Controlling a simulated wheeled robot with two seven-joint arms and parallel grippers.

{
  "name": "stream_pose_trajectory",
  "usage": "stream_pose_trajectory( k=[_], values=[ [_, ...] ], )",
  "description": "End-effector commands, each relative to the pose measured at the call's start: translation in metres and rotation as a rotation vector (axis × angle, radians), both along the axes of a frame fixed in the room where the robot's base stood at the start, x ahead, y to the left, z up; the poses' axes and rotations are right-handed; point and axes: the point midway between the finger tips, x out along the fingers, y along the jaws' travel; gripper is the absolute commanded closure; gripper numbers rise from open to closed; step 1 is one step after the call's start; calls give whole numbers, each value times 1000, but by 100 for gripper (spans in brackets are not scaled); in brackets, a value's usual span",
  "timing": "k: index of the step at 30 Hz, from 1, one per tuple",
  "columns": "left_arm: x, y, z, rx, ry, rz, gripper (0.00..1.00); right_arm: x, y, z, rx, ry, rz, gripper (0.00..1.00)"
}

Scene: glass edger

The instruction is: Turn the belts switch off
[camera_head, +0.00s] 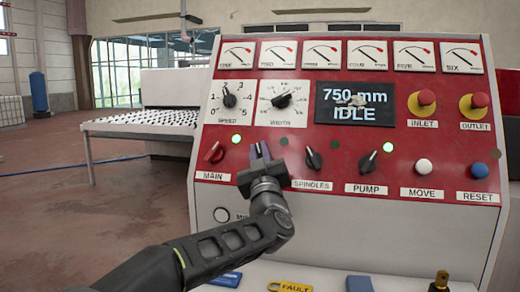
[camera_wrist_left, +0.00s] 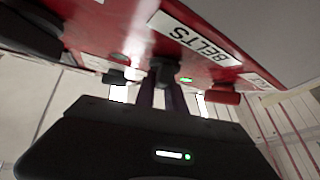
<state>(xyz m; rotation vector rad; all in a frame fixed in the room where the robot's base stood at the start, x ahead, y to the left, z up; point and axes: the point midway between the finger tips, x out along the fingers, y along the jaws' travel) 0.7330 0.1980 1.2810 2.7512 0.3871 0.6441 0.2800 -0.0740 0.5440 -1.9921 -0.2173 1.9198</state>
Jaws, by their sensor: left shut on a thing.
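My left gripper (camera_head: 260,154) reaches the red control panel between the MAIN and SPINDLES switches. Its fingers are closed on the belts switch, which they hide in the head view. In the left wrist view the dark belts switch (camera_wrist_left: 162,68) shows between the fingertips, beside the upside-down BELTS label (camera_wrist_left: 190,38). How far the switch is turned cannot be made out. The lamp (camera_head: 283,141) just right of the gripper looks unlit. My right gripper is not in view.
The red MAIN switch (camera_head: 214,152) is close on the left, with a lit green lamp (camera_head: 237,139) above it. The SPINDLES switch (camera_head: 313,159) is close on the right; the PUMP switch (camera_head: 368,161) is beyond. The display (camera_head: 354,104) reads 750 mm IDLE.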

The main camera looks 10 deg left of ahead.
Motion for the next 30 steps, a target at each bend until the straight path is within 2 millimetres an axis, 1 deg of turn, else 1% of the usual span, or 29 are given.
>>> stream_pose_trajectory(
  k=[1,7,23,24,30],
  values=[
    [3,-4,-7,-24,18,6,100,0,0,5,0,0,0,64],
    [3,-3,-8,-97,17,47,100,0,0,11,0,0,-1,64],
    [3,-2,-11,-126,18,61,100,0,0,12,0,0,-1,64],
    [3,-2,-11,-126,18,61,82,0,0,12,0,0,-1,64],
    [3,-2,-10,-125,16,60,66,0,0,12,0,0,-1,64]
  ],
)
